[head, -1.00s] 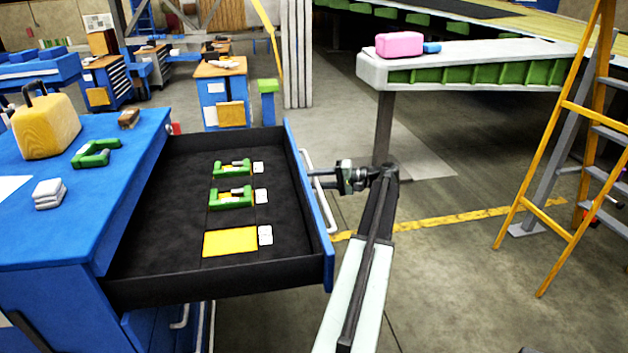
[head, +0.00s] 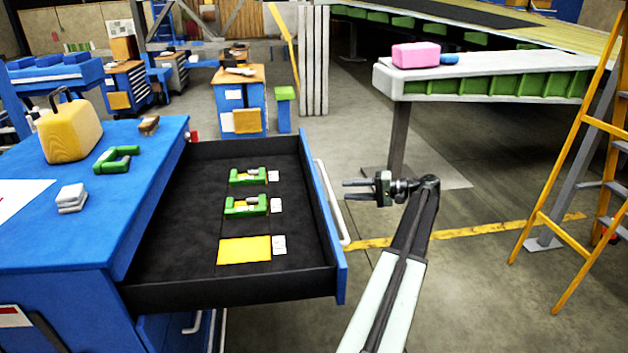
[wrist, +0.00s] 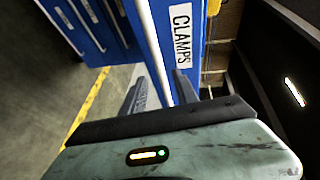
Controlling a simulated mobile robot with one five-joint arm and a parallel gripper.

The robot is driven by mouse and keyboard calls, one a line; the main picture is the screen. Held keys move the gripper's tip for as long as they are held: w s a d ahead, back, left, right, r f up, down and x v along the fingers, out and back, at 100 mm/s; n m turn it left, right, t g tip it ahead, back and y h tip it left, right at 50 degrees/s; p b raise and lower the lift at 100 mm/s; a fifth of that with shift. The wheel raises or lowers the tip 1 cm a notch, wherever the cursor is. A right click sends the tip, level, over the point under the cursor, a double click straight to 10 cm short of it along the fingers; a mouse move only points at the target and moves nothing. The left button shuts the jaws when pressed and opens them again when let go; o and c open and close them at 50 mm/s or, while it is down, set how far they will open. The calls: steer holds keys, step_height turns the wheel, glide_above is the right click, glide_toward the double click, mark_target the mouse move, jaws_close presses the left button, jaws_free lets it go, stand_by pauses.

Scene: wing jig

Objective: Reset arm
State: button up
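My gripper (head: 362,190) is to the right of the open drawer (head: 337,235), apart from its white handle (head: 330,205). Its two fingers point left toward the drawer, with a gap between them and nothing held. In the wrist view the fingers (wrist: 162,92) also stand apart, with the blue drawer front and its "CLAMPS" label (wrist: 181,35) beyond them. The drawer holds two green clamps, a far one (head: 240,178) and a near one (head: 238,208), and a bare yellow patch (head: 245,250) in front of them. White tags lie beside each place.
A blue cabinet (head: 60,235) at left carries a yellow container (head: 72,130), a green clamp (head: 112,162) and a grey stack (head: 71,196). A wing section (head: 480,85) with a pink block (head: 415,55) is at right. A yellow ladder (head: 570,180) stands far right. Open floor lies between.

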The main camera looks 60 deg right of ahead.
mark_target(329, 188)
steer(key=b+x, duration=0.1)
steer(key=x, duration=0.6)
steer(key=shift+w+f, duration=0.1)
steer(key=shift+w, duration=0.25)
steer(key=shift+a, duration=0.1)
